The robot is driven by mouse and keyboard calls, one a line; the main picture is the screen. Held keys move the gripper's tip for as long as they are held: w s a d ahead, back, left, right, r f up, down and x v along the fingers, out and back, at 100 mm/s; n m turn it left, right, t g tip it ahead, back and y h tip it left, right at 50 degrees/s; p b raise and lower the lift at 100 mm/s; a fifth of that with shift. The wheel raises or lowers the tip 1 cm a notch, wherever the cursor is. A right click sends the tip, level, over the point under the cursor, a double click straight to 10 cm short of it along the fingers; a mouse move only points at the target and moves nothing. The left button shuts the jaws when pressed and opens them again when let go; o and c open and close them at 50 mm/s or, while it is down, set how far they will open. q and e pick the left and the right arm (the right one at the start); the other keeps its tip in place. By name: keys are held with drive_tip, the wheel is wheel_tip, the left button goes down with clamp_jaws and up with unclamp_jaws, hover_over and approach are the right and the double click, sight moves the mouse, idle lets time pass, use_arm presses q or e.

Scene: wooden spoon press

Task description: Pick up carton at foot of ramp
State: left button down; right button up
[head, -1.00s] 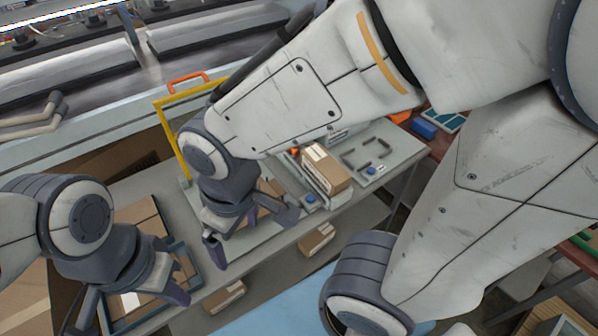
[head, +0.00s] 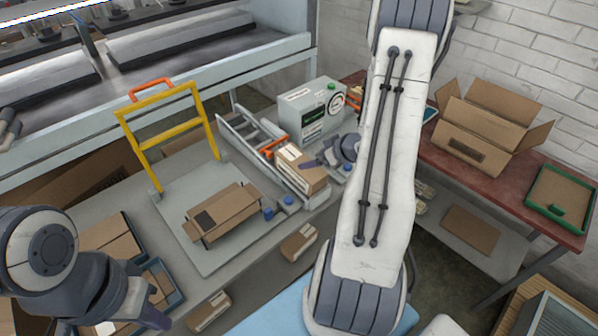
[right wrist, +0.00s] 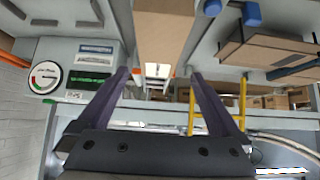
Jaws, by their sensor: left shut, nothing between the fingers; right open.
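The brown carton with a white label (head: 301,170) rests at the foot of the ramp (head: 250,138), a grey railed slide. In the right wrist view a tan carton surface (right wrist: 162,30) fills the top middle, just beyond the fingertips. My right gripper (head: 322,160) is open at the carton's right side; part of it is hidden behind my right arm. In the right wrist view its two fingers (right wrist: 160,76) stand apart with nothing gripped. I cannot tell whether a finger touches the carton. My left gripper (head: 152,308) is shut and empty at the lower left, over a blue tray (head: 172,292).
A grey machine with a dial (head: 312,108) stands behind the carton. An open carton (head: 222,213) lies on a grey plate beside a yellow frame (head: 147,155). Small blue pieces (head: 288,200) sit near the carton's left. A red table (head: 545,200) holds an open box (head: 490,125).

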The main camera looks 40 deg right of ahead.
sight(300, 161)
drive_tip(key=p+x, duration=0.1)
drive_tip(key=x, duration=0.9)
drive_tip(key=c, duration=1.3)
drive_tip(key=shift+d+r, duration=0.1)
drive_tip(key=shift+c, duration=0.5)
drive_tip(key=shift+r, duration=0.15)
